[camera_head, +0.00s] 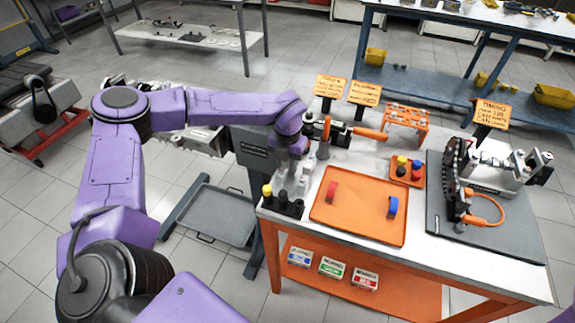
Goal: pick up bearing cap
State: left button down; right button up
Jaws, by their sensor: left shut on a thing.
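My left gripper (292,182) points down over the left edge of the white-topped workbench (345,160), just left of the orange tray. It is shut on a small grey thing, taken to be the bearing cap, though the fingers and the grey parts around them hide its shape. I cannot tell whether it touches the bench. A red curved piece (332,191) and a blue curved piece (393,207) lie apart in the orange tray (358,228). My right gripper is not in view.
Dark bottles (283,205), one yellow-capped, stand at the bench's front left corner. An orange-handled tool (368,134) and an orange rack (406,122) are behind. A grey mat (480,235) with an engine assembly fills the right side. The orange tray's middle is clear.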

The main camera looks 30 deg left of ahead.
pick_arm(q)
notch_tip(320, 180, up, 3)
jog(key=shift+w+f, duration=0.1)
jog(key=s+r, duration=0.1)
jog(key=s+r+b, duration=0.1)
jog(key=r, duration=0.1)
jog(key=s+r, duration=0.1)
jog(key=shift+s+d+r, duration=0.2)
jog(key=shift+s+d, duration=0.15)
jog(key=shift+d, duration=0.05)
jog(key=s+d+r+b, duration=0.2)
jog(key=s+r, duration=0.3)
jog(key=s, duration=0.5)
jog(key=shift+r, duration=0.25)
jog(key=shift+s+f, duration=0.1)
